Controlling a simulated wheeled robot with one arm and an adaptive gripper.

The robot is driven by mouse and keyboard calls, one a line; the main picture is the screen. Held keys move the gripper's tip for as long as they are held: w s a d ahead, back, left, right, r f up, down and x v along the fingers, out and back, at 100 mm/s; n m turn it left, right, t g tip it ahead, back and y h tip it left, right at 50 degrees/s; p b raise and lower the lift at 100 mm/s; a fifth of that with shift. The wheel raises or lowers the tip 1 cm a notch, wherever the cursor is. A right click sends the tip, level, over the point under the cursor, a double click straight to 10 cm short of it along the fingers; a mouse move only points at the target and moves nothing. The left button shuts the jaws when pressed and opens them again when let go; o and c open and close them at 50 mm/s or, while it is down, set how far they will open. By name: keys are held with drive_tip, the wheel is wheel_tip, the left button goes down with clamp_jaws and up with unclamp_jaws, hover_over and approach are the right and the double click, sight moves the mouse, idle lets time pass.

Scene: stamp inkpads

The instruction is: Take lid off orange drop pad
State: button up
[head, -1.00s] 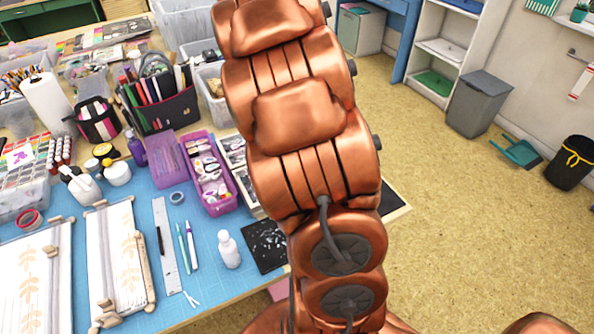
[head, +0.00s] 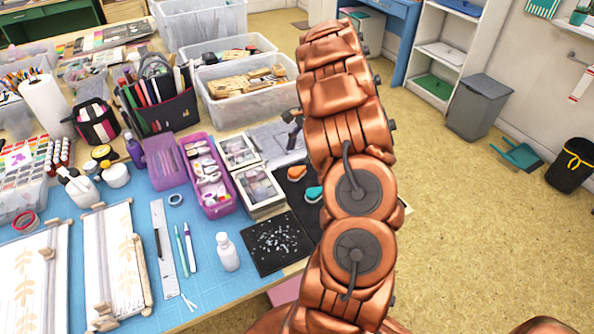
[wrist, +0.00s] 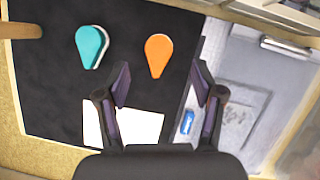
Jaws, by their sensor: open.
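The orange drop pad (wrist: 158,55) lies on a black mat (wrist: 50,100), its round end away from my gripper and its narrow end towards it in the wrist view. It also shows in the head view (head: 297,172), beside my arm. A teal drop pad (wrist: 90,45) lies to its left with a pale edge showing; it is also in the head view (head: 314,194). My gripper (wrist: 162,86) is open and empty, its fingertips spread to either side of the orange pad's line and apart from it. I cannot tell the height between them.
A white sheet (wrist: 125,124) lies under the left finger in the wrist view. A grey clear-topped surface with a blue label (wrist: 187,122) is close to the right finger. In the head view, framed stamp boxes (head: 258,188) and a purple tray (head: 212,185) stand left of the mat.

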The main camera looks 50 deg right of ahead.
sight(294, 171)
drive_tip(key=shift+p+x, duration=0.75)
drive_tip(key=shift+x, duration=2.2)
drive_tip(key=shift+s+d, duration=0.1)
drive_tip(key=shift+s, duration=0.05)
drive_tip(key=c, duration=0.8)
